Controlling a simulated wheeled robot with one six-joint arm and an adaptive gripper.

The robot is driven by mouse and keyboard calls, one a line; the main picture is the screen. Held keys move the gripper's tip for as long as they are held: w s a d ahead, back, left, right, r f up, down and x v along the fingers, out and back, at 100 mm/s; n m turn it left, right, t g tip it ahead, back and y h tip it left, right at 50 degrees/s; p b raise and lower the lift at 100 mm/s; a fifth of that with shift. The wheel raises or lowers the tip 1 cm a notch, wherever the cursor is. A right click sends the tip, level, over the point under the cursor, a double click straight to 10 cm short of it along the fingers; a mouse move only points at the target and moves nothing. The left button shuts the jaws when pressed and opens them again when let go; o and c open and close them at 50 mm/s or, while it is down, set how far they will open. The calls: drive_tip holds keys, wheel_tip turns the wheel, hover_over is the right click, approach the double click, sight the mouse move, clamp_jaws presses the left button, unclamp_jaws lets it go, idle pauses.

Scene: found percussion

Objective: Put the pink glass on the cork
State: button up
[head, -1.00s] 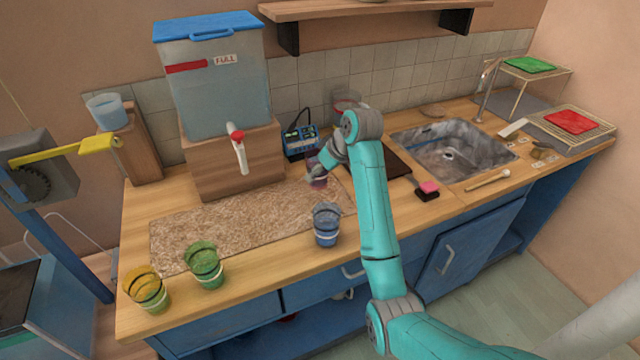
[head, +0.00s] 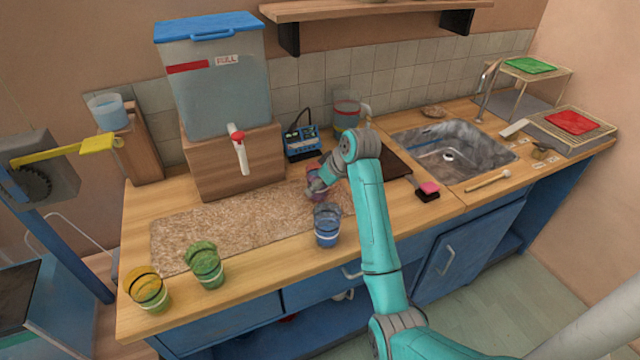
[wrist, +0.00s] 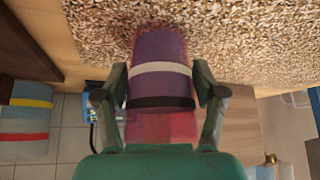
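The pink glass (wrist: 160,85), with a white and a black band and a purplish look at its far part, sits between the two fingers of my gripper (wrist: 160,78), which press against both its sides. In the head view the glass (head: 313,176) is partly hidden by my gripper (head: 317,184), over or at the right end of the cork mat (head: 230,225). The cork (wrist: 250,35) fills the top of the wrist view behind the glass. I cannot tell whether the glass touches it.
A blue glass (head: 327,227) stands close by at the cork's front right edge. A green glass (head: 205,265) and a yellow glass (head: 147,290) stand front left. A water tank (head: 215,90) with a tap (head: 240,150) rises behind. The cork's middle is clear.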

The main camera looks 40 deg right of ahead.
drive_tip(key=shift+o, duration=0.5)
drive_tip(key=shift+r, duration=0.2)
drive_tip(key=v, duration=0.7)
drive_tip(key=shift+r, duration=0.15)
drive_tip(key=shift+s+d, duration=0.1)
